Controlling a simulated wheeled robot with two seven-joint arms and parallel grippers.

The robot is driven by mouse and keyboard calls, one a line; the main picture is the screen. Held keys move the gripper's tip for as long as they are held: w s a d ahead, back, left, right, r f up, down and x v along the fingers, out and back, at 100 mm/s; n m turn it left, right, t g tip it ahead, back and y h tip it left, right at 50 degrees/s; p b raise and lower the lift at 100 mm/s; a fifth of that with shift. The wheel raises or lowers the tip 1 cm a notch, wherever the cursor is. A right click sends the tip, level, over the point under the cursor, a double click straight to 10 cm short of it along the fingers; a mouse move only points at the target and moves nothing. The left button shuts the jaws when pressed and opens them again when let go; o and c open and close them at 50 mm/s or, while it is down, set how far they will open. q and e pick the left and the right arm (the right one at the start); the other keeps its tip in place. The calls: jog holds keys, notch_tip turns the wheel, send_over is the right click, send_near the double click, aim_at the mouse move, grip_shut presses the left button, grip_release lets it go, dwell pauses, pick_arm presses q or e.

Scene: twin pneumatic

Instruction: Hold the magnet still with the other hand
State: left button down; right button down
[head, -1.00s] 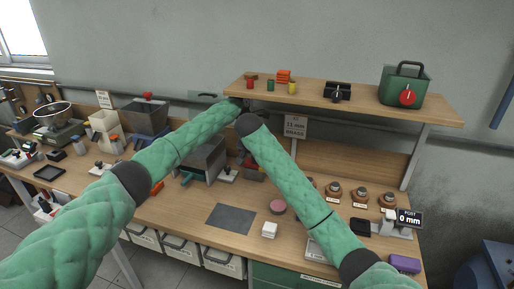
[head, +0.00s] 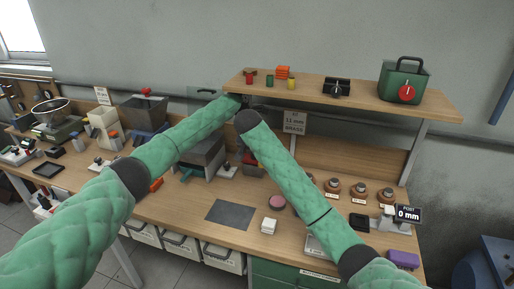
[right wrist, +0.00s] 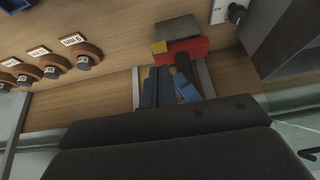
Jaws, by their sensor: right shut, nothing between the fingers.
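I cannot pick out the magnet for certain. In the right wrist view a red block (right wrist: 182,50) carries a grey plate (right wrist: 178,28) and a small yellow piece (right wrist: 159,47). My right gripper (right wrist: 158,68) points at it with its dark fingers together and nothing seen between them; I cannot tell whether it touches the block. A black rod (right wrist: 184,68) and a blue piece (right wrist: 187,89) are beside the fingers. In the head view both forearms reach to the bench's back under the shelf, and neither gripper's fingers can be made out there.
The wooden shelf (head: 350,102) hangs close above both wrists. A grey box-like machine (head: 205,152) stands left of my right forearm. Brown knobs (head: 358,193) line the right. A dark mat (head: 230,214), white block (head: 268,226) and pink disc (head: 277,202) lie in front.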

jog(key=s+f+m+t+y, duration=0.2)
jog(key=f+m, duration=0.1)
jog(key=m, duration=0.1)
jog(key=s+a+f+m+t+y, duration=0.1)
jog(key=s+f+m+y, duration=0.1)
jog(key=f+m, duration=0.1)
jog(key=s+a+f+m+t+y, duration=0.1)
jog(key=s+f+m+t+y, duration=0.1)
jog(key=f+m, duration=0.1)
jog(key=shift+s+a+f+m+t, duration=0.1)
jog(key=shift+s+f+m+t, duration=0.2)
jog(key=shift+m, duration=0.6)
jog(key=shift+s+d+f+m+t, duration=0.1)
jog(key=shift+s+d+m+t, duration=0.15)
jog(key=shift+m, duration=0.25)
jog(key=shift+s+d+m+t, duration=0.15)
jog(key=shift+s+m, duration=0.2)
jog(key=shift+m, duration=0.15)
jog(key=shift+w, duration=0.15)
jog(key=shift+w+d, duration=0.45)
jog(key=shift+w, duration=0.9)
jog(key=shift+w+d, duration=0.45)
jog(key=shift+w, duration=0.9)
jog(key=shift+w+d, duration=0.45)
jog(key=shift+w, duration=0.9)
jog(key=shift+w, duration=0.2)
jog(key=shift+w+d, duration=0.1)
jog(key=shift+w, duration=0.05)
